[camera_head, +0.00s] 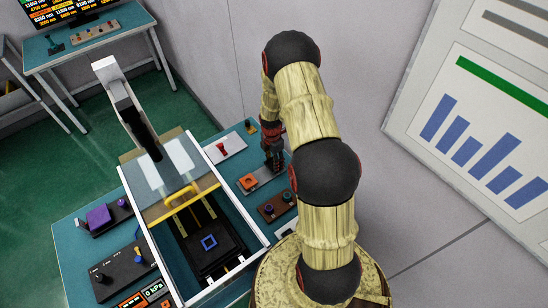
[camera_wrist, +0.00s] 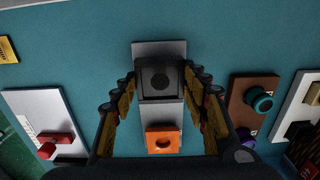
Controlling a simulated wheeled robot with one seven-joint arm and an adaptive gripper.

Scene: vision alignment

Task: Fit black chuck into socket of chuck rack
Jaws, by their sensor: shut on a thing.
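The black chuck (camera_wrist: 160,76) is a dark square block with a round recess in its face. My gripper (camera_wrist: 160,84) is shut on it, one finger on each side. The chuck is over the far part of the grey chuck rack (camera_wrist: 160,48). I cannot tell whether it touches the rack or is seated in a socket, as the chuck hides that part. An orange block (camera_wrist: 162,140) with a dark round hole sits at the rack's near end. In the head view my gripper (camera_head: 273,152) points down over the rack, with the orange block (camera_head: 248,181) at its lower left.
A plate with a red part (camera_wrist: 58,140) lies left of the rack. A brown block with green and purple knobs (camera_wrist: 250,108) stands close on the right. A white-framed machine with a yellow handle (camera_head: 182,194) fills the bench's middle. Bare teal bench (camera_wrist: 85,50) surrounds the rack.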

